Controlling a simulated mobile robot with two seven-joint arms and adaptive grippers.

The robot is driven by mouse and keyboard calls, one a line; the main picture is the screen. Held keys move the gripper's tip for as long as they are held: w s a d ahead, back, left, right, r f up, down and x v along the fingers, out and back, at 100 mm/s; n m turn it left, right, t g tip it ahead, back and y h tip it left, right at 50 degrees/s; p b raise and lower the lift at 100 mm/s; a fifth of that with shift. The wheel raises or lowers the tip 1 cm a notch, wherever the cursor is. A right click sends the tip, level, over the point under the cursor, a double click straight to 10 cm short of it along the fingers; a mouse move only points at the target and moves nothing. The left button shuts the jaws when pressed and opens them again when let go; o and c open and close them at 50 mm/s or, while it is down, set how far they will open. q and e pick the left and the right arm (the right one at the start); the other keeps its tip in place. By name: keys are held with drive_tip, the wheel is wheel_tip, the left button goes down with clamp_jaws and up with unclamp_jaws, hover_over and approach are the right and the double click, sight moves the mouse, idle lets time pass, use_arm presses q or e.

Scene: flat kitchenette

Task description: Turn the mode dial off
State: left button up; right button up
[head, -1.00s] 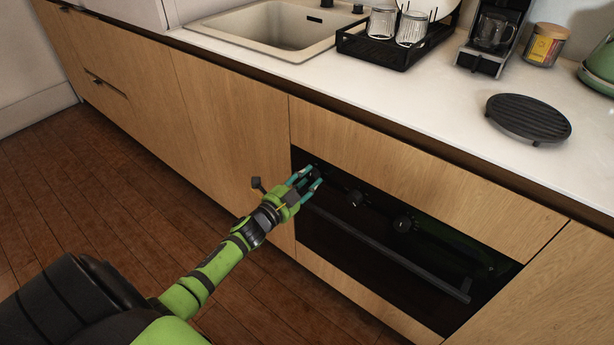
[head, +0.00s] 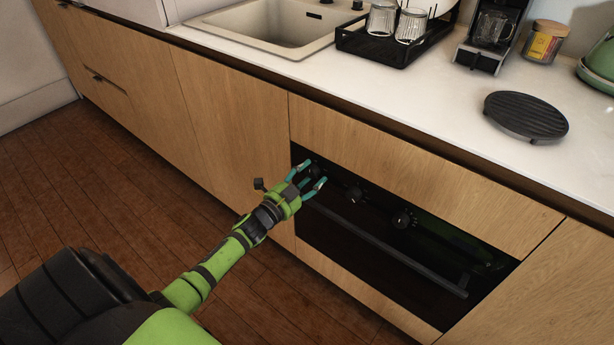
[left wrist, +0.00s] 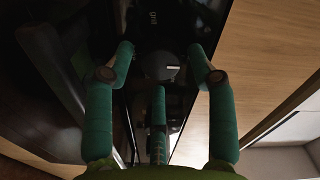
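The dial (left wrist: 160,66) is a dark round knob with a short white pointer mark that points to the right in the left wrist view. Small lettering that looks like "grill" is printed on the black panel beside it. In the head view it is the leftmost knob (head: 316,170) on the oven front, partly hidden by my fingers. My left gripper (head: 312,178) is at this knob with its fingers spread. In the left wrist view the fingers (left wrist: 160,62) stand on both sides of the knob with gaps; contact cannot be made out. My right gripper is out of view.
Two more knobs, a middle one (head: 354,193) and a right one (head: 403,219), sit along the oven panel. The oven handle (head: 385,245) runs below them. The counter (head: 440,110) overhangs above. The wooden floor (head: 90,210) in front is clear.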

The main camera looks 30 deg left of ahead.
use_arm(q)
drive_tip(key=shift+s+a, duration=0.15)
drive_tip(key=shift+a, duration=0.05)
drive_tip(key=s, duration=1.1)
drive_tip(key=shift+s+a, duration=0.35)
drive_tip(key=shift+a, duration=0.05)
drive_tip(key=s+d+f+n+g+y+p, duration=0.1)
drive_tip(key=s+d+f+n+g+p, duration=0.2)
drive_tip(key=s+f, duration=0.5)
drive_tip(key=s+f+n+g+y+p, duration=0.1)
drive_tip(key=s+f+n+g+p, duration=0.3)
drive_tip(key=f, duration=0.7)
drive_tip(key=s+d+f+n+g+p, duration=0.1)
drive_tip(key=s+d+f+g+p, duration=0.1)
drive_tip(key=s, duration=0.6)
drive_tip(key=s+d+f+n+g+p, duration=0.1)
drive_tip(key=s+d+f+g, duration=0.3)
drive_tip(key=s, duration=0.5)
drive_tip(key=s+d+f+n+g+p, duration=0.1)
drive_tip(key=s+d+f+g+p, duration=0.2)
drive_tip(key=s, duration=0.5)
drive_tip(key=shift+s+d+f+g, duration=0.15)
drive_tip(key=shift+d+f+g, duration=0.35)
drive_tip(key=shift+d, duration=0.4)
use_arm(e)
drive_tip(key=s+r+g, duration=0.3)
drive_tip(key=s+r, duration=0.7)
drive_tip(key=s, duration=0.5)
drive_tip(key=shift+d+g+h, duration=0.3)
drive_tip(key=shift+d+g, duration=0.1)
